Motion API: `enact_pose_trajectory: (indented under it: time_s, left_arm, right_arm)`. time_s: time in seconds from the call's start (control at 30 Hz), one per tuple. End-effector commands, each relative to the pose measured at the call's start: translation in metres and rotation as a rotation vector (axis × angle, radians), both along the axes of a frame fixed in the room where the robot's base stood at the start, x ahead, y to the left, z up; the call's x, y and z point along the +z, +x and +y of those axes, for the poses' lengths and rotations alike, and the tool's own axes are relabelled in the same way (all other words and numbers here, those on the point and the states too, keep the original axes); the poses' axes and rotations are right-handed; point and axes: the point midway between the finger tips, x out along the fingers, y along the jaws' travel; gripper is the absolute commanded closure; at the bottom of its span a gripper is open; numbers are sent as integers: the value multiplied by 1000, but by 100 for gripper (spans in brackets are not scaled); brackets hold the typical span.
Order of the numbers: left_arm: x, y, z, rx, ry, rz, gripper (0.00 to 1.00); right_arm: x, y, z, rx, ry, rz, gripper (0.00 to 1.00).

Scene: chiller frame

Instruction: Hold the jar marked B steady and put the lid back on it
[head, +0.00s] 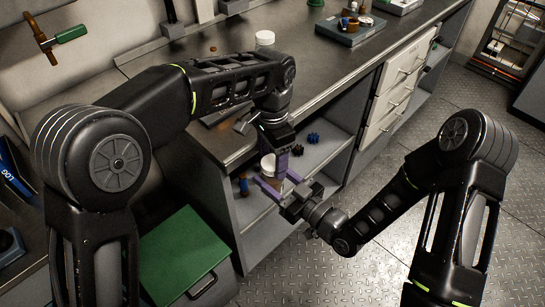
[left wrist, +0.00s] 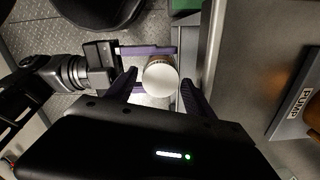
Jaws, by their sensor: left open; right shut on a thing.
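A jar with a round white top (head: 268,164) stands upright low at the front of the open shelf bay. In the left wrist view the white top (left wrist: 160,76) faces me, with a thin brown edge beside it. Any letter is hidden, and I cannot tell whether the white top is a seated lid. My right gripper (head: 274,184) is shut on the jar, its purple fingers on either side below the top. My left gripper (head: 280,158) points down over the jar, open, with its fingers on either side of the white top and apart from it.
A white-topped container (head: 265,38) stands on the counter (head: 230,135). Dark blue knobs (head: 312,138) and a small orange-and-blue item (head: 243,186) are on the shelf. A green box (head: 185,250) stands lower left. The plate marked PUMP (left wrist: 300,105) lies right in the wrist view.

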Motion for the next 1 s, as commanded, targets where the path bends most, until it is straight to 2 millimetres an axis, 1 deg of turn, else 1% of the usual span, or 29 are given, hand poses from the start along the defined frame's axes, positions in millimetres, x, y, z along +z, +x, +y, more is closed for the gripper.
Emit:
enact_pose_trajectory:
  time_s: [0.03, 0.3, 0.4, 0.67, 0.7, 0.77, 0.9, 1.0]
  left_arm:
    - [5, 3, 2, 4, 0, -8, 29]
    - [36, 3, 2, 4, -1, -9, 29]
    - [44, 3, 2, 4, 0, -8, 29]
    - [46, 3, 2, 4, 1, -6, 29]
    - [46, 2, 2, 4, 1, -6, 33]
    - [46, 2, 0, 1, 0, -8, 33]
    - [49, -4, -11, -25, 9, -20, 33]
    - [54, -5, -15, -9, 30, -40, 33]
  right_arm:
    - [1, 0, 0, 0, 1, -1, 100]
    - [1, 0, 0, 0, 1, -1, 100]
    - [1, 0, 0, 0, 1, -1, 100]
    - [1, 0, 0, 0, 1, -1, 100]
    - [1, 0, 0, 0, 1, -1, 100]
    - [1, 0, 0, 0, 1, -1, 100]
    - [1, 0, 0, 0, 1, -1, 100]
    - [1, 0, 0, 0, 1, -1, 100]
